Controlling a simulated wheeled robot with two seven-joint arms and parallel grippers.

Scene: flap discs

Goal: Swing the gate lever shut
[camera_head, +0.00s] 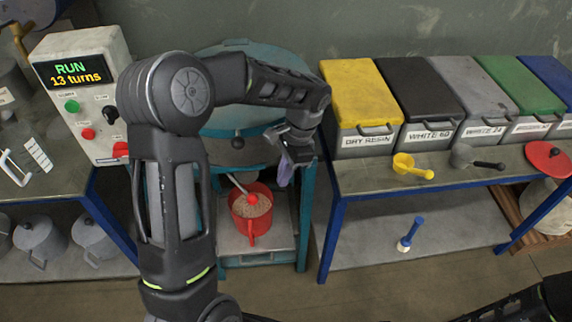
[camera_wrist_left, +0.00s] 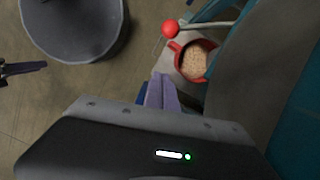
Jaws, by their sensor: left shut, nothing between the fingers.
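The gate lever is a grey rod with a red ball knob (camera_head: 252,198) under the teal mixer drum (camera_head: 228,118). In the left wrist view the knob (camera_wrist_left: 170,29) stands at the rod's left end, above and left of a red jug (camera_wrist_left: 178,48). The red jug (camera_head: 250,232) holds pale grains and stands on the shelf below the drum. My left gripper (camera_head: 285,174) has pale purple fingers, shut and empty, to the right of the knob in the head view. Its fingertips (camera_wrist_left: 162,82) show apart from knob and jug. Only part of my right arm shows, at the bottom right.
A control box (camera_head: 88,100) on the left reads "RUN 13 turns". Lidded bins (camera_head: 360,95), a yellow scoop (camera_head: 412,168) and a red lid (camera_head: 549,158) are on the right bench (camera_head: 345,185). Blue bench legs stand on both sides of the mixer.

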